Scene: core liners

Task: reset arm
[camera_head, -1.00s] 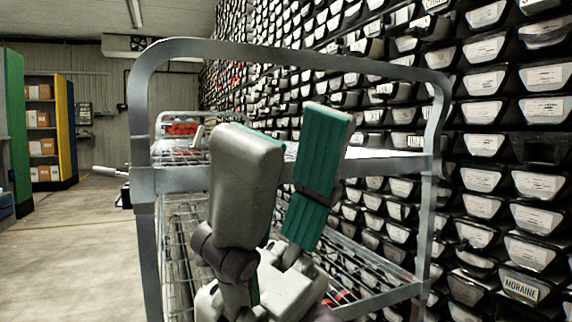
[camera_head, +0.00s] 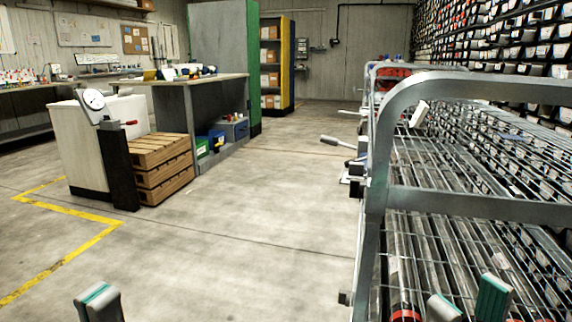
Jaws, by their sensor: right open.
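My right gripper (camera_head: 468,303) shows at the bottom right edge, in front of the metal cart (camera_head: 470,203). Its two grey fingers with teal pads stand apart, with nothing between them. My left gripper (camera_head: 98,302) shows only as a grey and teal tip at the bottom left edge, over the floor. The rest of it is cut off, so its opening cannot be told.
The wire-shelved cart fills the right side, with long core pieces on its lower shelf. Another cart (camera_head: 388,72) stands behind it. Wooden pallets (camera_head: 160,165) and a workbench (camera_head: 205,80) stand at left. The concrete floor (camera_head: 250,230) between is clear.

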